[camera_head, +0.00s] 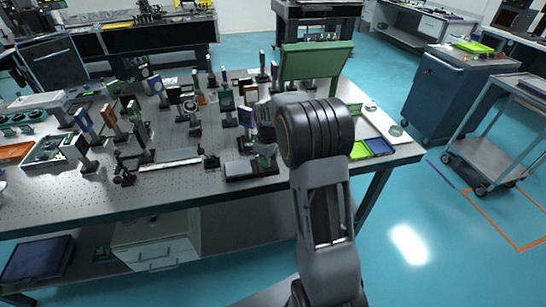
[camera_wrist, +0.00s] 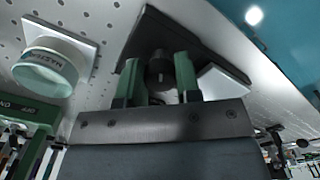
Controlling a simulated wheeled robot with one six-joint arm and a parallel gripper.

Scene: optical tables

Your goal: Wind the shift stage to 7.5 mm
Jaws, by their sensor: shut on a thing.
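The shift stage is a dark block near the table's front edge in the head view (camera_head: 240,170). In the wrist view it shows as a dark plate (camera_wrist: 200,52) beyond the fingers. My gripper (camera_wrist: 158,80) has two green fingers closed on a round dark knob (camera_wrist: 160,70) at the stage's near side. In the head view my gripper is mostly hidden behind my own wrist, beside the stage. No scale or reading on the stage can be made out.
The perforated optical table (camera_head: 210,192) carries several upright optic mounts behind and left of the stage. A large green panel (camera_head: 316,61) stands behind my arm. A white round labelled part (camera_wrist: 47,67) is left of my gripper.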

